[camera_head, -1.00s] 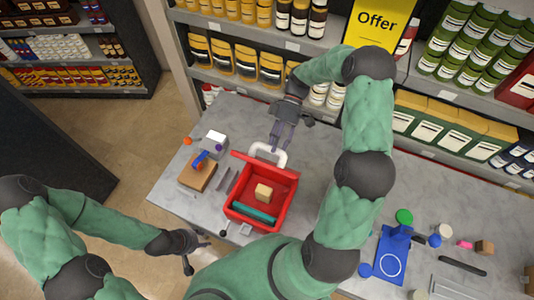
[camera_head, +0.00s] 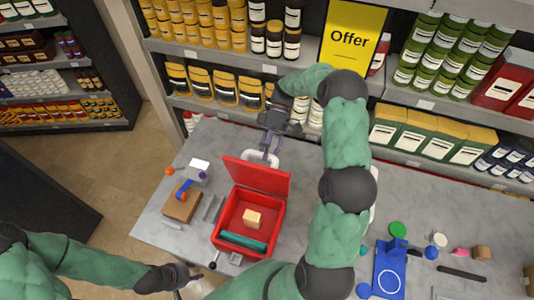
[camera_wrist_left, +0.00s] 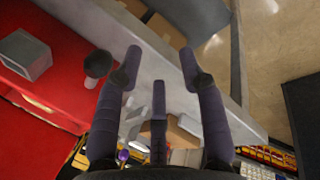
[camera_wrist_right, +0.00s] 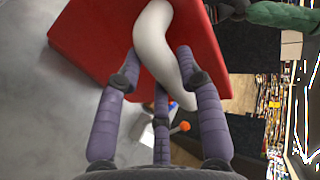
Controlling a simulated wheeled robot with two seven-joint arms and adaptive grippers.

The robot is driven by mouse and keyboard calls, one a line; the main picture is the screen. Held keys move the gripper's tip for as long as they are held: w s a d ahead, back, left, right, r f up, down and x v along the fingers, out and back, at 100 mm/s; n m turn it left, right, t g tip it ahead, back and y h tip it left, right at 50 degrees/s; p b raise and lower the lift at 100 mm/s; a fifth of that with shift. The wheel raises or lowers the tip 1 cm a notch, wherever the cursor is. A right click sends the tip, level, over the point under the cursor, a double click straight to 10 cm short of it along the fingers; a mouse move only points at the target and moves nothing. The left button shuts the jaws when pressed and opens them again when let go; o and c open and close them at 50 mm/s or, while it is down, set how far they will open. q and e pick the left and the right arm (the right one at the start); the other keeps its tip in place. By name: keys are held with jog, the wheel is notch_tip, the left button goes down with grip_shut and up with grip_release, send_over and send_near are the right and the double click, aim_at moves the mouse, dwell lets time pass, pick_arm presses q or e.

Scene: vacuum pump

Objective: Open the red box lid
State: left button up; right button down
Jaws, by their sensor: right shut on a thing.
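The red box (camera_head: 219,229) stands open on the counter, with a yellow block (camera_head: 252,218) and a teal bar (camera_head: 243,241) inside. Its red lid (camera_head: 256,178) is raised at the far side, inner face showing. A white handle on the lid fills the right wrist view (camera_wrist_right: 156,45). My right gripper (camera_head: 268,148) is shut on this handle beyond the lid; its fingers (camera_wrist_right: 158,65) lie on either side of it. My left gripper (camera_head: 190,278) is left of the box's near corner; its fingers (camera_wrist_left: 160,60) are apart and empty, beside the red box.
A wooden block with a blue part (camera_head: 182,202) and a white device (camera_head: 199,171) lie left of the box. A blue stand (camera_head: 389,270) and several small pieces lie at the right. Stocked shelves (camera_head: 220,95) border the counter's far edge.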

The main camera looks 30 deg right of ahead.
jog(key=c, duration=0.8)
grip_release()
jog(key=shift+s+f, duration=0.1)
jog(key=shift+f, duration=0.6)
jog(key=shift+v, duration=4)
